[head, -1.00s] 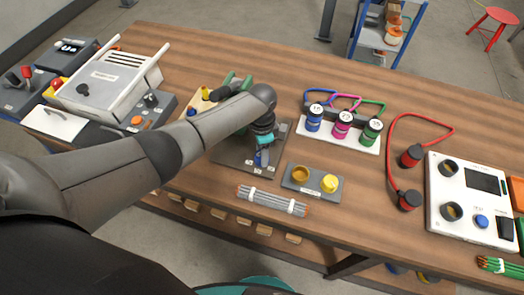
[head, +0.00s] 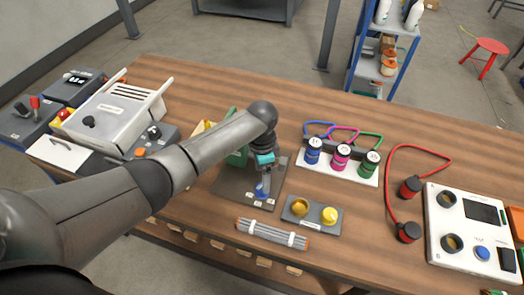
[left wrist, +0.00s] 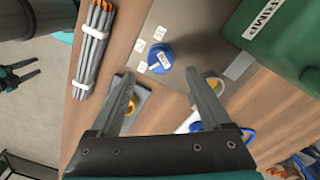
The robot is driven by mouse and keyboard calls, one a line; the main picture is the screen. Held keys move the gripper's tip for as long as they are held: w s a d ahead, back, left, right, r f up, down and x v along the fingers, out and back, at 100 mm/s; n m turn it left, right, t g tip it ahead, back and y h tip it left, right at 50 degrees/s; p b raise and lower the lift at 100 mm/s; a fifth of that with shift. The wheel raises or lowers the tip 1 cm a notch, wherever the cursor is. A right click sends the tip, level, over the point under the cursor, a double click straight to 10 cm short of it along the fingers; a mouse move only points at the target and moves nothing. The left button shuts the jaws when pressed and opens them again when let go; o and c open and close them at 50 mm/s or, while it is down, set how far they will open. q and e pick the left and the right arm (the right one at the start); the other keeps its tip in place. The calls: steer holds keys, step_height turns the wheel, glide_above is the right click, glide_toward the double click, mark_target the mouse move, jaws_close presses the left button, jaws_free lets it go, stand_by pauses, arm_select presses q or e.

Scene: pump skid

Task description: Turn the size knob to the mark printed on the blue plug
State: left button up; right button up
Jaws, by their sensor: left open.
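The blue size knob (left wrist: 162,57) stands on a grey plate (left wrist: 190,25), with small white number labels beside it that I cannot read surely. It also shows in the head view (head: 262,190), partly hidden by my gripper. My left gripper (left wrist: 168,82) is open above the knob, its fingertips apart on either side and a little short of it in the picture. The blue plug (head: 313,152) stands at the left of a white rack; its printed mark is too small to read surely. My right gripper (left wrist: 36,67) shows at the left wrist view's edge, fingers apart.
A green pump housing (left wrist: 275,40) stands beside the knob. A bundle of grey rods (head: 272,233) and a plate with two brass-yellow fittings (head: 312,213) lie nearby. Pink (head: 341,157) and green (head: 368,163) plugs share the rack. A white tester (head: 470,235) stands at the right.

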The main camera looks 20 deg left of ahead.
arm_select(q)
step_height(320, 180, up, 10)
steer(key=p, duration=0.1)
steer(key=shift+f, duration=0.25)
steer(key=shift+w, duration=0.1)
